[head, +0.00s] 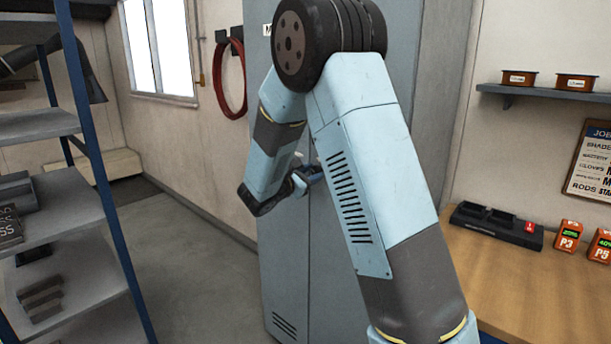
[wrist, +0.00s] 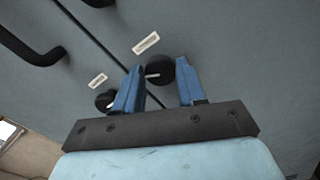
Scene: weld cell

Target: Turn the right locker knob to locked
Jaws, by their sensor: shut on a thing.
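The grey-blue locker (head: 285,270) stands in the middle of the head view, mostly behind my arm. In the wrist view, the right knob (wrist: 160,68) is round and black with a pale pointer mark, and it sits between the blue fingers of my gripper (wrist: 158,85). My gripper is shut on this knob. The left knob (wrist: 104,99) is partly hidden behind one finger, across the dark door seam. In the head view my gripper (head: 311,173) is at the locker front, and my arm hides the right knob.
Two black door handles (wrist: 32,47) and pale label plates (wrist: 146,43) are near the knobs. A blue-framed shelf (head: 60,190) stands at the left and a wooden bench (head: 520,285) at the right. A red hose (head: 232,85) hangs on the wall. Floor left of the locker is clear.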

